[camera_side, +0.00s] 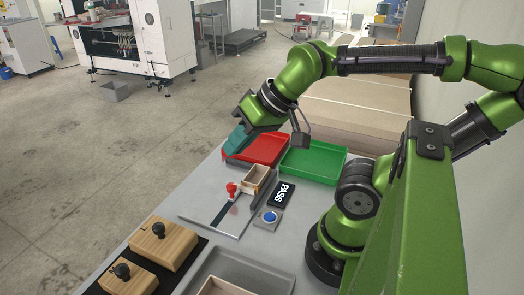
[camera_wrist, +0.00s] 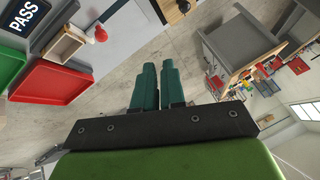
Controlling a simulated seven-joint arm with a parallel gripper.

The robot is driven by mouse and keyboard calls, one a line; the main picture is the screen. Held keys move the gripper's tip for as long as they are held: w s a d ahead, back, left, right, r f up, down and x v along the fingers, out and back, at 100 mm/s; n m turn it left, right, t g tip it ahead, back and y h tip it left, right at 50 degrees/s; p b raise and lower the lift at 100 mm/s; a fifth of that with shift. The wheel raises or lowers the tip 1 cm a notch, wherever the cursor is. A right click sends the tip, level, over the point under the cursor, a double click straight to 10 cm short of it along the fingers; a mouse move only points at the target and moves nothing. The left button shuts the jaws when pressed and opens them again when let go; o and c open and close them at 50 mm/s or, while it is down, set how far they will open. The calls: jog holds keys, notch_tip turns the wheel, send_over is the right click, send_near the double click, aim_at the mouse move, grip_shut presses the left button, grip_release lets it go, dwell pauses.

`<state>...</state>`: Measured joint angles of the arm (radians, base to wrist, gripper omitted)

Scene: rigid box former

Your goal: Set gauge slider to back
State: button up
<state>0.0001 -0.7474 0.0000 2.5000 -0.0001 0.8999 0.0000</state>
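The gauge (camera_side: 205,208) is a flat pale plate with a dark strip (camera_side: 221,214) on the grey table. A red knob (camera_side: 231,188), the slider's handle, stands at the strip's far end, beside a small open wooden box (camera_side: 257,177). The knob also shows in the wrist view (camera_wrist: 100,34), left of my fingers, with the box (camera_wrist: 64,45) next to it. My gripper (camera_side: 233,146) hangs above the far table edge, beyond the knob and apart from it. In the wrist view my teal fingers (camera_wrist: 159,68) are close together with nothing visible between them.
A red tray (camera_side: 265,150) and a green tray (camera_side: 313,164) lie at the far side. A PASS sign (camera_side: 284,194) and a blue button (camera_side: 268,217) are right of the gauge. Wooden blocks with black knobs (camera_side: 165,246) stand at the near left. Space above the gauge is clear.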

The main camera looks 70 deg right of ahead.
jog(key=shift+o, duration=1.1)
jog(key=shift+w+d+f+g, duration=0.1)
jog(key=shift+w+f+g, duration=0.1)
jog(key=shift+f+g, duration=0.15)
jog(key=o, duration=0.6)
jog(key=w+d+g, duration=0.1)
jog(key=w, duration=0.1)
jog(key=w+d+f+m+g, duration=0.1)
jog(key=d, duration=0.1)
jog(key=w+d+f+m+g+h, duration=0.1)
jog(key=w, duration=0.1)
jog(key=shift+w+d+g, duration=0.25)
jog(key=shift+w, duration=0.1)
jog(key=shift+c, duration=0.2)
jog(key=m+g+h, duration=0.1)
jog(key=m+g, duration=0.2)
send_over(231, 183)
notch_tip(231, 183, down, 17)
jog(key=shift+a+r, duration=0.1)
jog(key=shift+r, duration=0.1)
jog(key=shift+c, duration=0.4)
grip_shut()
